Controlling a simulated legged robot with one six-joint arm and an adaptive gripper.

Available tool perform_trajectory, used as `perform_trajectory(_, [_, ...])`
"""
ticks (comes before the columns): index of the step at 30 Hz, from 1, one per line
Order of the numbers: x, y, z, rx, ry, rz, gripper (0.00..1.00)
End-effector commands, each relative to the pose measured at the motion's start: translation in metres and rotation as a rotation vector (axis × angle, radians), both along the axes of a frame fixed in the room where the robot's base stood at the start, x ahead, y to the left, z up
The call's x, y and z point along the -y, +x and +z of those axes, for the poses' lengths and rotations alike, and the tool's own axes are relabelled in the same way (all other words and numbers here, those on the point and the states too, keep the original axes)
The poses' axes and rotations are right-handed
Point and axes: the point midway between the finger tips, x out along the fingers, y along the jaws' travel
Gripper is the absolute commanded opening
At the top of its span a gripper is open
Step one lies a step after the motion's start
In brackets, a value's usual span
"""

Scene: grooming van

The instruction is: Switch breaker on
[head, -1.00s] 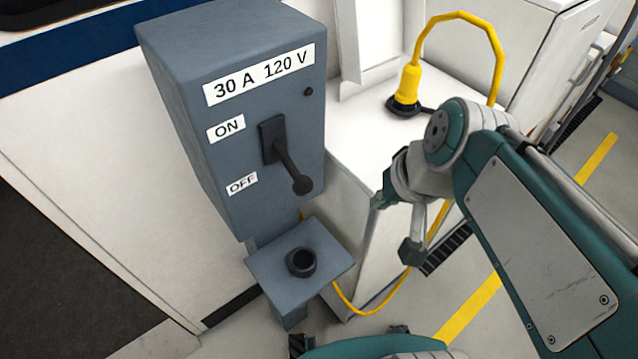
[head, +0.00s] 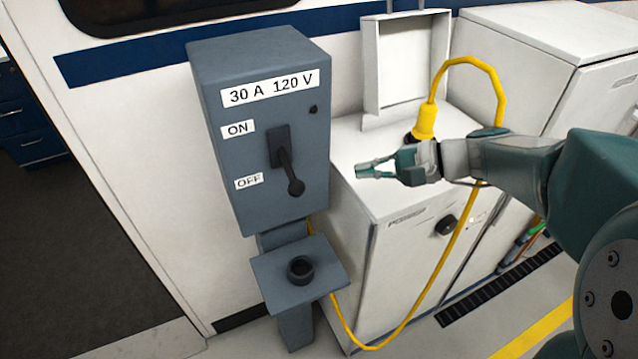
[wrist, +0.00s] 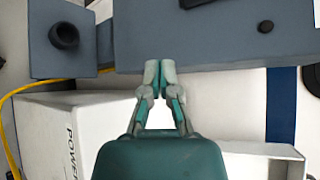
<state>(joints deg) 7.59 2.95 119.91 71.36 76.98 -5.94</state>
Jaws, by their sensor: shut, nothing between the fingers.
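The grey breaker box (head: 262,140) stands left of centre in the head view. Its dark lever (head: 287,168) slants down, its knob end beside the OFF label (head: 249,181) and below the ON label (head: 238,129). My gripper (head: 359,171) is shut and empty, right of the box, its fingertips pointing left and apart from the lever. In the wrist view my shut fingertips (wrist: 159,66) overlap the near edge of the box (wrist: 200,42) in the picture. Only a dark bit, probably the lever, shows at the top edge there.
A grey shelf with a black round socket (head: 301,268) sits below the box. A yellow plug (head: 425,122) and its cable (head: 455,255) rest on and hang over the white cabinet (head: 385,255) beneath my gripper. An open white panel (head: 407,65) stands behind.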

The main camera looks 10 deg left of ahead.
Motion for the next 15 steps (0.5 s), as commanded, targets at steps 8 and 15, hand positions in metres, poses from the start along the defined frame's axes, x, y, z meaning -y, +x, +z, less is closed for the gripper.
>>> perform_trajectory(8, [0.0,0.0,-0.001,0.0,0.0,0.002,0.0])
perform_trajectory(15, [-0.028,0.003,-0.013,-0.003,0.002,0.007,0.0])
